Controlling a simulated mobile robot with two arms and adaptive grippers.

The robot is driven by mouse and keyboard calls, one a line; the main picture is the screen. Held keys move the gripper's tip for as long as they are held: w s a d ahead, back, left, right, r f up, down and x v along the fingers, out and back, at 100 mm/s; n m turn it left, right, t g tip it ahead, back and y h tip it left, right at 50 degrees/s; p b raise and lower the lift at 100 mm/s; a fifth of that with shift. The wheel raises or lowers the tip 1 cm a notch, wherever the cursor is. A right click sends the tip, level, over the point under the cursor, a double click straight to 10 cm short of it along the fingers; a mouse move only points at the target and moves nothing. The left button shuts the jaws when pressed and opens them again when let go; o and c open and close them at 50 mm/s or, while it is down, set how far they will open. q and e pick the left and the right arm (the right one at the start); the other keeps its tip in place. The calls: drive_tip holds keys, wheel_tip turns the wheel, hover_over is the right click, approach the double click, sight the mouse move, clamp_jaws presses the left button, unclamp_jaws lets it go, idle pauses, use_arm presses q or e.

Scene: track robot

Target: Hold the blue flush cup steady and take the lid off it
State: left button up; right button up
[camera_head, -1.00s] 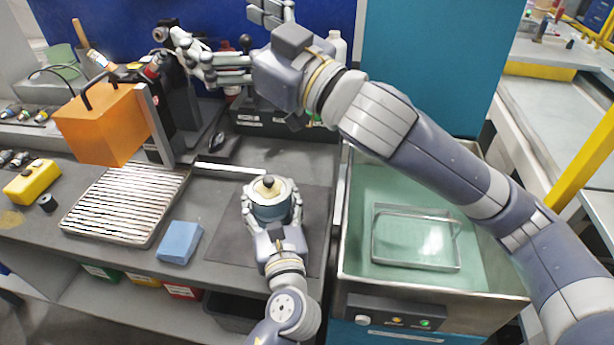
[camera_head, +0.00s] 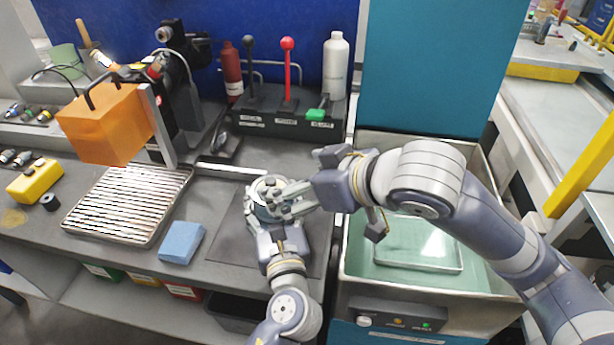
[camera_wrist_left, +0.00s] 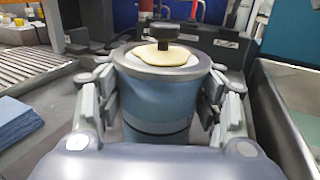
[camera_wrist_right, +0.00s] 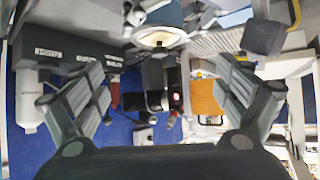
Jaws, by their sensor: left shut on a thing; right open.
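The blue flush cup (camera_wrist_left: 155,105) stands upright on the dark mat, with my left gripper (camera_wrist_left: 160,88) shut around its sides. Its lid (camera_wrist_left: 165,56) sits on top, pale with a dark knob (camera_wrist_left: 166,34). In the head view the cup is mostly hidden by both hands. My right gripper (camera_head: 287,201) is beside the cup's top, coming from the right. In the right wrist view my right gripper (camera_wrist_right: 160,95) is open and empty, and the cup (camera_wrist_right: 160,14) shows at the top edge, ahead of the fingers.
A dark mat (camera_head: 228,240) lies under the cup. A blue block (camera_head: 181,242) and a ribbed metal tray (camera_head: 125,205) are to the left. A steel basin (camera_head: 350,262) is to the right. A lever box (camera_head: 285,124) and a white bottle (camera_head: 336,68) stand behind.

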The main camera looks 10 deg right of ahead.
sight(269, 180)
drive_tip(key=x, duration=0.9)
drive_tip(key=shift+c, duration=0.3)
drive_tip(key=c, duration=1.2)
drive_tip(key=shift+a+r, duration=0.1)
drive_tip(key=shift+r, duration=0.05)
drive_tip(key=shift+r, duration=1.15)
drive_tip(key=shift+r, duration=0.1)
